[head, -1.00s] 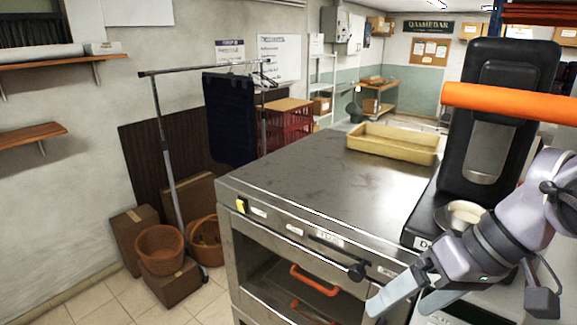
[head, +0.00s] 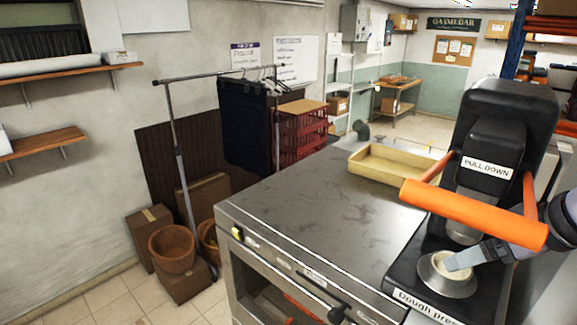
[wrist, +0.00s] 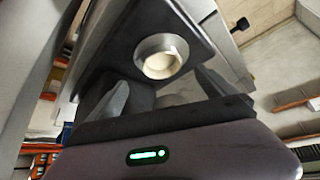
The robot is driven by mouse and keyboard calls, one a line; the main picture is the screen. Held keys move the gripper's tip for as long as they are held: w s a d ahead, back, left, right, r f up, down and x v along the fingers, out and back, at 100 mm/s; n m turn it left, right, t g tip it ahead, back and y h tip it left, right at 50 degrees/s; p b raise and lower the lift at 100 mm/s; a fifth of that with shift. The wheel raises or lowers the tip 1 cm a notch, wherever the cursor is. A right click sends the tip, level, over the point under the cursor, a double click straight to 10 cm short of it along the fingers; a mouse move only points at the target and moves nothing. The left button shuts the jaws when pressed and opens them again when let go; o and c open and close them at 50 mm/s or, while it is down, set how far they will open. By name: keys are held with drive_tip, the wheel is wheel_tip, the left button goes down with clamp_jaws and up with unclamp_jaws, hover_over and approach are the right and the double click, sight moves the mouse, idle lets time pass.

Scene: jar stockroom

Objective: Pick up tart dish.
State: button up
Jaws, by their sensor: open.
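The tart dish (head: 452,266) is a small, round, pale cup. It sits in a silver metal ring on the base of the black dough press (head: 425,258), below the orange handle. It also shows in the wrist view (wrist: 160,65), upper middle, beyond and between my fingertips. My gripper (wrist: 161,80) is open and empty, with one finger on each side of the line to the dish. In the head view a grey finger (head: 484,253) reaches in from the right at the dish's rim; I cannot tell whether it touches. The other finger is hard to make out.
A yellow tray (head: 378,176) stands at the back of the steel oven top (head: 300,225), which is otherwise clear. A clothes rack and baskets stand left.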

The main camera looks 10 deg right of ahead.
sight(452, 273)
drive_tip(key=x, duration=0.6)
drive_tip(key=shift+w+a+f, duration=0.1)
drive_tip(key=shift+a+f, duration=0.05)
drive_tip(key=shift+a, duration=0.15)
drive_tip(key=shift+w+d+f, duration=0.1)
drive_tip(key=shift+w, duration=0.05)
drive_tip(key=c, duration=2.1)
